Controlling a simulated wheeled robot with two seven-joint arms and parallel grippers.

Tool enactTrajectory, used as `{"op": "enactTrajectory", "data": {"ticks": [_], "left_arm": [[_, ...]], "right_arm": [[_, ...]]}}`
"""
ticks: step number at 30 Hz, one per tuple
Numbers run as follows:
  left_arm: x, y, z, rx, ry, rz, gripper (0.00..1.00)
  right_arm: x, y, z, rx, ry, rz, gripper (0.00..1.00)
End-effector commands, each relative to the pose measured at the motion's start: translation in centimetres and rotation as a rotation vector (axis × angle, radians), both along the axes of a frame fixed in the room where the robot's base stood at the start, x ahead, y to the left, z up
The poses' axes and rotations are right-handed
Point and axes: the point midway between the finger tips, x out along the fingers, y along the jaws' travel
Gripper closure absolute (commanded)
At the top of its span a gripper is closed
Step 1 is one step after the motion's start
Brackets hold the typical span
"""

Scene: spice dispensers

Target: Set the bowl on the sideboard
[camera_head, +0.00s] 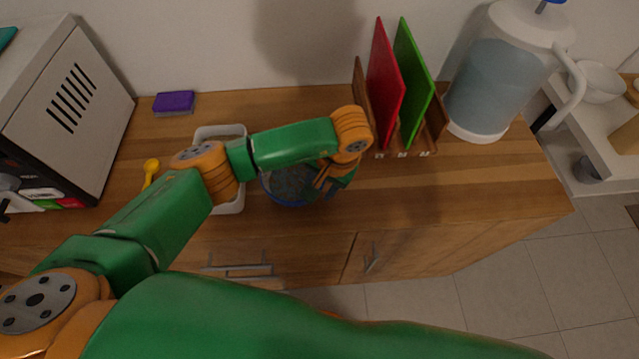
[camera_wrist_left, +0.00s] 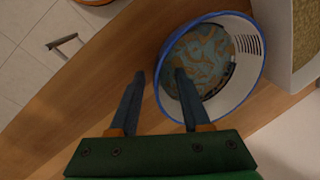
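The bowl (camera_head: 285,186) has a blue rim and a teal and orange pattern inside. It stands on the wooden sideboard (camera_head: 480,190) near the front edge, partly hidden by my left arm in the head view. In the left wrist view the bowl (camera_wrist_left: 212,62) is upper right of centre. My left gripper (camera_head: 332,186) is at the bowl's right side. My right gripper is not in view.
A white container (camera_head: 222,131) stands left of the bowl, with a yellow spoon (camera_head: 151,167) and purple sponge (camera_head: 174,102) farther left. A rack holds red (camera_head: 384,85) and green (camera_head: 412,80) boards behind right. A water dispenser (camera_head: 500,85) stands beyond. The front right top is clear.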

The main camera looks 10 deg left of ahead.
Motion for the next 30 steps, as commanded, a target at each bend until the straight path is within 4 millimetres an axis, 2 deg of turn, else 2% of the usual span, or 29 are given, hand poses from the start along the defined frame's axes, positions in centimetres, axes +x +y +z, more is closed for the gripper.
{"op": "enactTrajectory", "data": {"ticks": [2,5,9,13,18,22,30], "left_arm": [[0.0,0.0,0.5,0.0,0.001,0.0,0.53],[0.1,-0.4,1.5,-0.001,-0.005,-0.001,0.53],[-0.1,-1.2,4.9,-0.001,-0.008,-0.004,0.53],[-0.3,-1.9,8.6,0.001,-0.009,-0.002,0.53],[-0.6,-2.6,11.4,0.001,-0.003,-0.001,0.53],[-0.7,-2.7,12.0,0.0,-0.001,0.001,0.53],[-0.7,-2.7,12.0,0.0,0.0,0.0,0.53]], "right_arm": [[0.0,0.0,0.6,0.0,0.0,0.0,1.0],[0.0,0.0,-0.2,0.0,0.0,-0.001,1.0],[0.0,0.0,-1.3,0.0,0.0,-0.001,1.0],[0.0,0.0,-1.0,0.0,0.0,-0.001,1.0],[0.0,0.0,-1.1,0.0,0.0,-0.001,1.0],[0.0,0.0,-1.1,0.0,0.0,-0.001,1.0],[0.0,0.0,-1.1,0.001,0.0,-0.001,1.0]]}}
